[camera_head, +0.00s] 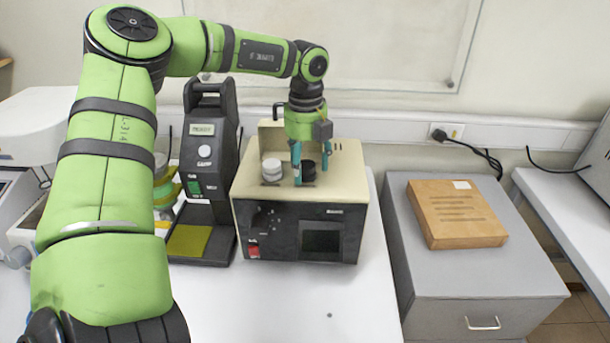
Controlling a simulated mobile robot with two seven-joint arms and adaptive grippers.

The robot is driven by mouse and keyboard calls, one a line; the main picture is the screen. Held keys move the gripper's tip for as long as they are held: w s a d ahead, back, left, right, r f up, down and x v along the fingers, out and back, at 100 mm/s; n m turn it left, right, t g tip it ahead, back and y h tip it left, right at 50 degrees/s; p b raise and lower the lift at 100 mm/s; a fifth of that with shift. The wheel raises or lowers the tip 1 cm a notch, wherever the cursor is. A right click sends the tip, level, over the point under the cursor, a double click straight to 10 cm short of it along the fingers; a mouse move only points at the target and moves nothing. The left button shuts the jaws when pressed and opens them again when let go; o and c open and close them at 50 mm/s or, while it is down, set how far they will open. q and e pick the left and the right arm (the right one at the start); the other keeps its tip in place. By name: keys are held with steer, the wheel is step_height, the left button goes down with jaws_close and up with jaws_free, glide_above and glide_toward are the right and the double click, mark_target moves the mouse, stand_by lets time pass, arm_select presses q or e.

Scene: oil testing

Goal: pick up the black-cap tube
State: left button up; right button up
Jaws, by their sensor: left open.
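The black-cap tube (308,173) stands in the top of the beige and black machine (345,190); only its dark cap shows. A white-cap tube (272,169) stands just to its left in the same machine top. My left gripper (311,172) points down over the machine top with its teal fingers apart, one on each side of the black cap. I cannot tell whether the fingers touch the cap. My right gripper is out of view.
A tall dark instrument (209,150) stands left of the machine. A grey cabinet (480,285) with a brown box (456,213) on it is at the right. The white table (300,305) is clear in front of the machine. A wall ledge runs behind.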

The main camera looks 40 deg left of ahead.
arm_select(q)
steer(key=shift+f, duration=0.25)
steer(key=shift+d, duration=0.15)
jaws_close()
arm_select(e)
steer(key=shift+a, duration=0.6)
